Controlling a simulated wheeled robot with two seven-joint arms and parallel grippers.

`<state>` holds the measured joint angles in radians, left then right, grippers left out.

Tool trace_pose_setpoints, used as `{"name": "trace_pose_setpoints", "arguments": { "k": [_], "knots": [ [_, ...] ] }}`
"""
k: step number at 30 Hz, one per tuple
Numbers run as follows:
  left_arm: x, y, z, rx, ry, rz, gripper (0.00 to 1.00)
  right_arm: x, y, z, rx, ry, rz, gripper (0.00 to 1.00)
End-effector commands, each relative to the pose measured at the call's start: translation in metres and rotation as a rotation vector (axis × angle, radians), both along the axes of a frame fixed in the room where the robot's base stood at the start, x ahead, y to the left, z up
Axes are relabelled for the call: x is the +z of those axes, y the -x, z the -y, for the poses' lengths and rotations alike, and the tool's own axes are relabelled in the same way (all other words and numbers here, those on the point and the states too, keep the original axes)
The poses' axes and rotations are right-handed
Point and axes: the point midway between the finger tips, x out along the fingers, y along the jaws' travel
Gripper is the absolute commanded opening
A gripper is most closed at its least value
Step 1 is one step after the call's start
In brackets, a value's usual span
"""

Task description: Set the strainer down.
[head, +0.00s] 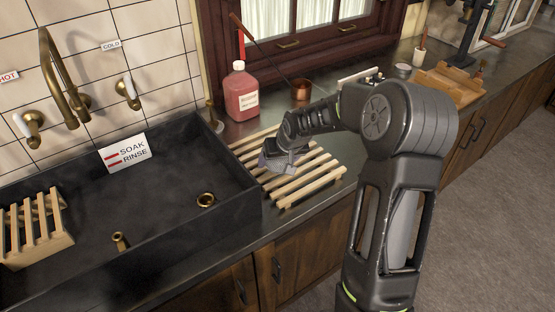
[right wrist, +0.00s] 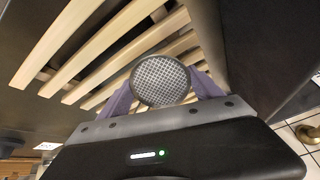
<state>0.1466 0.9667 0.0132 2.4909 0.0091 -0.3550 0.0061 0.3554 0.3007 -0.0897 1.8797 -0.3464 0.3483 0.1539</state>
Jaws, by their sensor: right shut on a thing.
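The strainer (right wrist: 160,80) is a round disc of metal mesh with a dark rim, seen in the right wrist view between the purple fingers of my right gripper (right wrist: 162,92). The gripper is shut on it. In the head view my right gripper (head: 271,163) is low over the left part of the slatted wooden rack (head: 310,187) beside the sink. The strainer cannot be made out clearly there, as the gripper covers it. I cannot tell whether it touches the slats. My left gripper is out of view.
The dark sink (head: 165,205) lies left of the rack, with a soak/rinse sign (head: 125,152) and a wooden rack (head: 35,235) in it. A pink bottle (head: 241,92) and a copper pot (head: 301,90) stand behind the slats. A wooden board (head: 450,85) lies farther right.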

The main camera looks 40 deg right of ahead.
Motion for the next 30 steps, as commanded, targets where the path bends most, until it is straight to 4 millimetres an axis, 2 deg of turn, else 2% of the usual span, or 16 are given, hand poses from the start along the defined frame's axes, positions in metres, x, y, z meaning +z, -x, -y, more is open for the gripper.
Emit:
{"name": "trace_pose_setpoints", "arguments": {
  "k": [1, 2, 9, 17, 22, 26, 30],
  "knots": [
    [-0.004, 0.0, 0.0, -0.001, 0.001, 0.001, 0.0, -0.004, 0.0, 0.0, 0.0, 0.0, 0.0, 0.28],
    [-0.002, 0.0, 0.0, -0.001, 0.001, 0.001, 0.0, -0.002, 0.0, 0.0, 0.0, 0.0, 0.0, 0.77],
    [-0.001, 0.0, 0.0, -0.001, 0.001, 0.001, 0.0, -0.001, 0.0, 0.0, 0.0, 0.0, 0.0, 0.96],
    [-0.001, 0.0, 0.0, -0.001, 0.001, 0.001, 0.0, -0.001, 0.0, 0.0, 0.0, 0.0, 0.0, 0.96],
    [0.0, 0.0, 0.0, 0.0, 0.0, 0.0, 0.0, 0.007, 0.002, 0.0, 0.0, 0.001, 0.002, 0.96],
    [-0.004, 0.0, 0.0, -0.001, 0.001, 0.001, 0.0, 0.023, 0.011, -0.001, 0.0, 0.001, 0.004, 0.96],
    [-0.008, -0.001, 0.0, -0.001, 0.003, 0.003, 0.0, 0.048, 0.024, -0.004, -0.001, 0.0, 0.005, 0.96]
  ]
}}
